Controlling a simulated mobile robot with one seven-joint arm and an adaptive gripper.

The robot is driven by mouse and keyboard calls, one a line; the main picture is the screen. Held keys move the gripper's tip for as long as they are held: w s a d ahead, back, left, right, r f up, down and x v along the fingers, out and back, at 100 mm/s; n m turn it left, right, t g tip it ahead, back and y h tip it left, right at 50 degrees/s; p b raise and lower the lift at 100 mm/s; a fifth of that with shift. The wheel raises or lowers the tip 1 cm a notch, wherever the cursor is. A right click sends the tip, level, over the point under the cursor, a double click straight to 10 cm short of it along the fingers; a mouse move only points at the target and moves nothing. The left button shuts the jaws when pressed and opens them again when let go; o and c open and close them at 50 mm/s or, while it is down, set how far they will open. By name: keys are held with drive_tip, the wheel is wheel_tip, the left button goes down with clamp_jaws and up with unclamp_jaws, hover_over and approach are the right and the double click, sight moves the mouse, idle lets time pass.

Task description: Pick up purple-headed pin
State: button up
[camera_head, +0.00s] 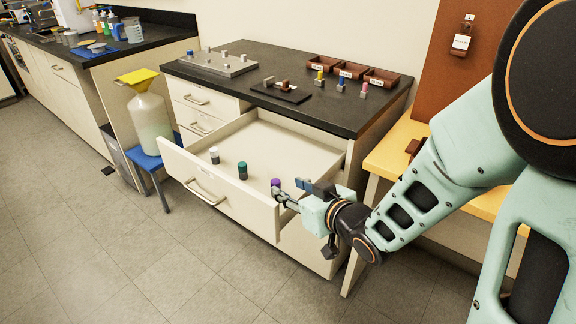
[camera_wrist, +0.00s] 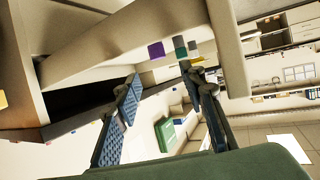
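The purple-headed pin (camera_head: 276,183) is in the open drawer (camera_head: 222,198), near its front right corner. In the wrist view its purple head (camera_wrist: 156,49) shows just beyond my fingertips, between their lines. My gripper (camera_head: 288,193) is at the drawer's front right corner, close to the pin; I cannot tell whether it touches. In the wrist view my gripper (camera_wrist: 161,82) has its two fingers well apart, with nothing seen between them. The pin's lower part is hidden.
The black countertop (camera_head: 230,88) above holds a grey block (camera_head: 218,64) and brown trays (camera_head: 352,70). The drawer's back is empty.

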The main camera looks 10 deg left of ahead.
sight(278, 185)
drive_tip(key=shift+w+a+f+p, duration=0.1)
drive_tip(key=shift+w+a+p, duration=0.25)
drive_tip(key=shift+p, duration=0.35)
drive_tip(key=x, duration=0.3)
drive_tip(key=f+b+x, duration=0.1)
drive_tip(key=x, duration=0.3)
drive_tip(key=shift+f, duration=0.2)
drive_tip(key=shift+w+a+f, duration=0.15)
drive_tip(key=shift+w+a, duration=0.1)
drive_tip(key=shift+w, duration=0.1)
clamp_jaws()
